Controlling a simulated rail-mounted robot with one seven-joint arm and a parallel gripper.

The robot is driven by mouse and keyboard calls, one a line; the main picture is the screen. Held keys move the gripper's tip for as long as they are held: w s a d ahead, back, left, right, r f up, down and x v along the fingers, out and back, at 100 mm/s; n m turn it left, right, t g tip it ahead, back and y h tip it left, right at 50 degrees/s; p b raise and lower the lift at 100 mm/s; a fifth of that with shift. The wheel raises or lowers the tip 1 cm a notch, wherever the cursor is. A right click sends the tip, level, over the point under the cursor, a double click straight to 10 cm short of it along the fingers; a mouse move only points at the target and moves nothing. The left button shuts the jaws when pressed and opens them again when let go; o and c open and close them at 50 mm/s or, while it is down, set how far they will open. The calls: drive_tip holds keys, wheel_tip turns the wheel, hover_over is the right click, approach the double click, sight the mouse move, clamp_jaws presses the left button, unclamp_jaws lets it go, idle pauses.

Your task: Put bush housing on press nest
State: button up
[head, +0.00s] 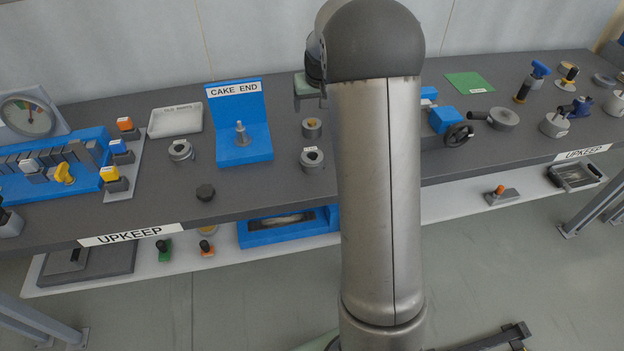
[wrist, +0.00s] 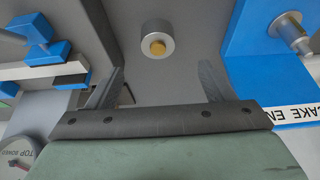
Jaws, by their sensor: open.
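The likeliest bush housing is a short grey cylinder with a brass-coloured centre (head: 312,127), standing on the bench right of the blue CAKE END stand. In the wrist view the cylinder (wrist: 157,42) shows ahead of my gripper (wrist: 158,88), roughly centred between its fingers and clear of them. My gripper is open and empty. In the head view it is mostly hidden behind my arm, with a green-grey part (head: 306,88) showing. A blue device with a handwheel (head: 442,122), possibly the press, stands right of my arm. I cannot make out its nest.
The CAKE END stand (head: 238,150) has an upright metal spigot. Two more grey cylinders stand on the bench, one near the stand's right side (head: 312,160) and one left of it (head: 181,150). A white tray (head: 175,121) sits behind.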

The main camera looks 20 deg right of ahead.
drive_tip(key=s+a+r+g, duration=0.1)
drive_tip(key=s+a, duration=0.5)
drive_tip(key=s, duration=0.3)
drive_tip(key=s+a+r+n+g+y, duration=0.1)
drive_tip(key=s+a+r, duration=0.1)
drive_tip(key=s+a, duration=0.5)
drive_tip(key=s, duration=0.3)
drive_tip(key=shift+s+a+r, duration=0.15)
drive_tip(key=shift+r, duration=0.1)
drive_tip(key=shift+o, duration=0.5)
drive_tip(key=s+a+f+g, duration=0.1)
drive_tip(key=s+a, duration=0.1)
drive_tip(key=s, duration=0.6)
drive_tip(key=s+a+f+n+g, duration=0.1)
drive_tip(key=s+a+f, duration=0.1)
drive_tip(key=s, duration=0.7)
drive_tip(key=shift+s+a+n, duration=0.25)
drive_tip(key=shift+a+n, duration=0.05)
drive_tip(key=shift+f, duration=0.1)
drive_tip(key=shift+w, duration=0.1)
